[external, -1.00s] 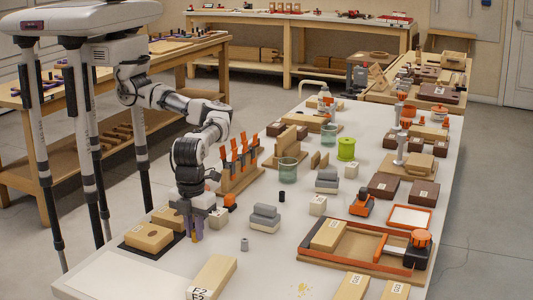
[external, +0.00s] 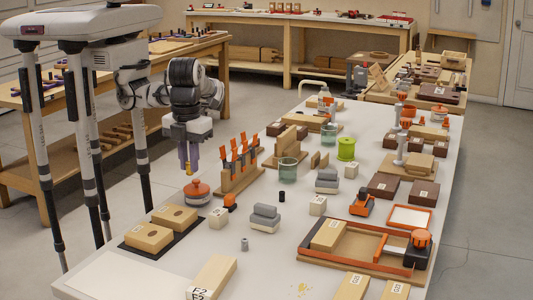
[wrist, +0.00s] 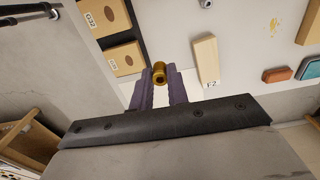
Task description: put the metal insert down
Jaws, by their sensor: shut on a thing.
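The brass-coloured metal insert (wrist: 159,73) is a small ring-like cylinder with a hole, held between the purple fingers of my gripper (wrist: 158,84). In the external view, the insert (external: 189,170) shows at the fingertips as a small yellow spot. My gripper (external: 188,155) is shut on it and points down, raised above the left edge of the white bench. Two wooden blocks with round holes (external: 178,216) (external: 149,237) lie on a black mat at the bench's front left. They also show in the wrist view (wrist: 126,59).
A round pot with an orange lid (external: 197,188) stands just below my gripper in the external view. A wooden rack with orange-handled tools (external: 238,178) stands to its right. A white cube (external: 218,217), a grey cylinder (external: 245,244) and a long wooden block (external: 212,278) stand nearby.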

